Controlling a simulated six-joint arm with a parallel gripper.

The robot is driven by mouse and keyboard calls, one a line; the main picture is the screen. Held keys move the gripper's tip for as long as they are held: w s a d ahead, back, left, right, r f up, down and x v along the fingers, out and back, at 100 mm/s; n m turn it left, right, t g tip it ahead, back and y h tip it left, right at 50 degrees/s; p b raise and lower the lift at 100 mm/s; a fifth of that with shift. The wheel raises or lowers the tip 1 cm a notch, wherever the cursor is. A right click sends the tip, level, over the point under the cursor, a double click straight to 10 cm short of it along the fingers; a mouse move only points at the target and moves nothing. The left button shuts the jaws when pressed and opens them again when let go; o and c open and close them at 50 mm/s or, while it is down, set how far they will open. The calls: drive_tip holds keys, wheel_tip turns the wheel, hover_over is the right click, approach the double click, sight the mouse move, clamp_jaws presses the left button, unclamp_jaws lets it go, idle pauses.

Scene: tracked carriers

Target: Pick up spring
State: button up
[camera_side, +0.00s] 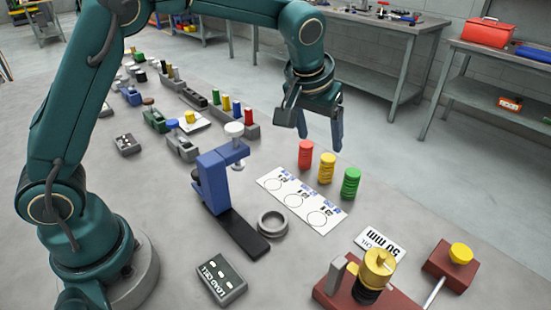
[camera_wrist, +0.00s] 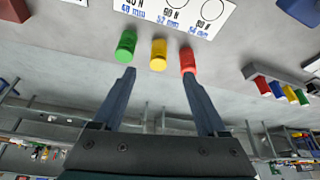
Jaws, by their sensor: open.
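Three coil springs stand upright in a row on the table: a red spring (camera_side: 305,154), a yellow spring (camera_side: 327,168) and a green spring (camera_side: 351,183). My gripper (camera_side: 320,142) is open and empty, its fingers pointing down close to the red and yellow springs. In the wrist view my gripper (camera_wrist: 158,73) has the yellow spring (camera_wrist: 158,54) lined up between its fingertips, just beyond them. The green spring (camera_wrist: 126,46) is by the left fingertip and the red spring (camera_wrist: 187,60) by the right one. Neither view shows a finger clearly touching a spring.
A white card with printed circles (camera_side: 293,200) lies beside the springs. A blue press (camera_side: 213,185) and a grey ring (camera_side: 272,224) stand nearer my base. A red-based fixture (camera_side: 340,300) and a load cell box (camera_side: 221,279) are in front. Several carriers with coloured cylinders stand behind left.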

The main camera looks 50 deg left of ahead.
sight(325, 160)
drive_tip(key=shift+w+x, duration=0.15)
drive_tip(key=shift+x, duration=2.8)
drive_tip(key=shift+w+x, duration=0.15)
drive_tip(key=shift+x, duration=2.8)
drive_tip(key=shift+r, duration=0.1)
clamp_jaws()
